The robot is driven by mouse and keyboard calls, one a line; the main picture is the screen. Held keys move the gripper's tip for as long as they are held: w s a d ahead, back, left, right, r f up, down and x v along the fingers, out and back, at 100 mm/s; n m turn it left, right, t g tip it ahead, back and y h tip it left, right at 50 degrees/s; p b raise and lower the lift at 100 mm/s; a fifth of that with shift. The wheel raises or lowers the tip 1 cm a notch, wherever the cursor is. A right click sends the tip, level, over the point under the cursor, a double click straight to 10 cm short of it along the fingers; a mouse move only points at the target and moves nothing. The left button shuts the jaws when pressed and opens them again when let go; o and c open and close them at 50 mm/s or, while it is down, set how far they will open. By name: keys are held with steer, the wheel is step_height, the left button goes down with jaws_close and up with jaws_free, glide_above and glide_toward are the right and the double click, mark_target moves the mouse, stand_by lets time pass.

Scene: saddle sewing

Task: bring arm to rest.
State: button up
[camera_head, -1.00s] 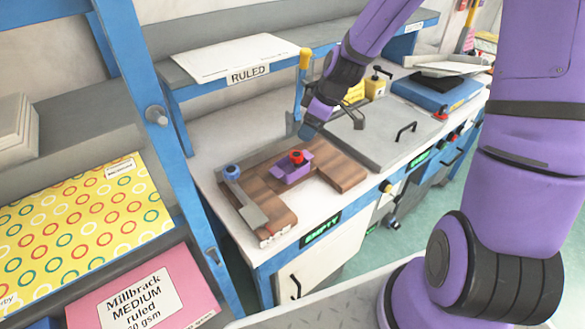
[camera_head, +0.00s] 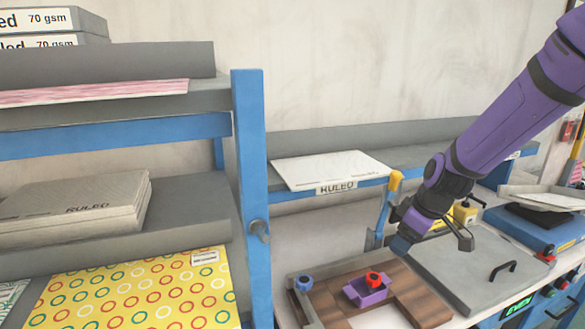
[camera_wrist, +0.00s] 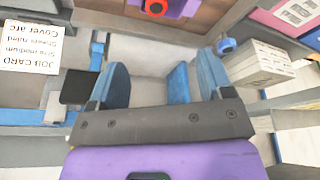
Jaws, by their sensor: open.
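My gripper (camera_head: 402,246) hangs at the lower end of my purple arm, over the bench, behind and right of the wooden jig in the head view. In the wrist view my gripper (camera_wrist: 162,80) has its two blue fingers spread apart, with nothing held between them. The arm is bent down from the upper right. What lies directly under the fingertips is hard to tell in the head view.
The wooden jig (camera_head: 409,290) carries a purple block (camera_head: 366,293) with a red knob (camera_head: 373,279). A grey lidded box (camera_head: 470,268) stands right of it. A shelf with a RULED sheet (camera_head: 330,170) is behind. A blue post (camera_head: 250,180) stands left.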

steer(key=s+d+r+m+t+h, duration=0.1)
steer(key=s+r+m, duration=0.3)
steer(key=s+r, duration=0.5)
steer(key=s+d+r+m+t+h, duration=0.1)
steer(key=s+r+m, duration=0.4)
steer(key=s+r, duration=0.5)
steer(key=s+d, duration=0.1)
steer(key=s, duration=0.4)
steer(key=shift+s+r+t, duration=0.15)
steer(key=shift+r+t, duration=0.15)
steer(key=shift+d, duration=0.1)
steer(key=shift+c, duration=0.3)
